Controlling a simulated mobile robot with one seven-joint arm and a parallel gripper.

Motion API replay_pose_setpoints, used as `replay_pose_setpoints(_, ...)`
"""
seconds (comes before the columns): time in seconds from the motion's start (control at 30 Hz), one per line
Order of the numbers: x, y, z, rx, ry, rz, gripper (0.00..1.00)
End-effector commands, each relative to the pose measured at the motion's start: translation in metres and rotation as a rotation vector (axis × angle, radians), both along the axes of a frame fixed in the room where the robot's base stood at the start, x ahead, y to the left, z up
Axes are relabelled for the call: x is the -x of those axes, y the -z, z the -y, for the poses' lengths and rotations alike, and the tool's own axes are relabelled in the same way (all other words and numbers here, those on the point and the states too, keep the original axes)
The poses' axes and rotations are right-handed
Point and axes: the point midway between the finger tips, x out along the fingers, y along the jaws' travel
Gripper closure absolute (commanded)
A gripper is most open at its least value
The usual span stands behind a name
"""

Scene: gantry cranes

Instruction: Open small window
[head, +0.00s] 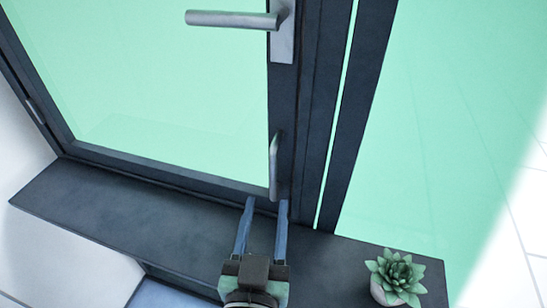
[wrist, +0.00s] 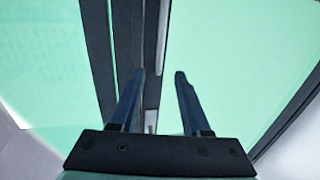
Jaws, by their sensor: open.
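The window (head: 170,90) has greenish glass in a dark frame. In the head view its upper handle (head: 235,20) is grey and lies level, pointing left. A lower grey handle (head: 273,165) stands upright on the right frame bar. My gripper (head: 266,203) is open, its two blue fingers reaching up to the bottom of that bar. The lower handle's bottom end appears between the fingertips in the picture; I cannot tell whether they touch it. In the wrist view, the open gripper (wrist: 160,76) faces the dark frame bars (wrist: 128,40), with nothing clearly held.
A dark sill (head: 130,208) runs below the window. A potted succulent (head: 395,275) stands on its right end, right of my gripper. A second glass pane (head: 430,120) lies to the right. The sill left of my gripper is clear.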

Motion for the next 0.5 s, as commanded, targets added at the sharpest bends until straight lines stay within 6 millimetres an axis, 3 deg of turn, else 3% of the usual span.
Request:
replay_pose_setpoints(0.3,-0.061,-0.005,0.007,-0.001,0.001,0.001,0.53)
replay_pose_setpoints(0.5,-0.089,-0.003,0.01,0.0,0.0,0.001,0.53)
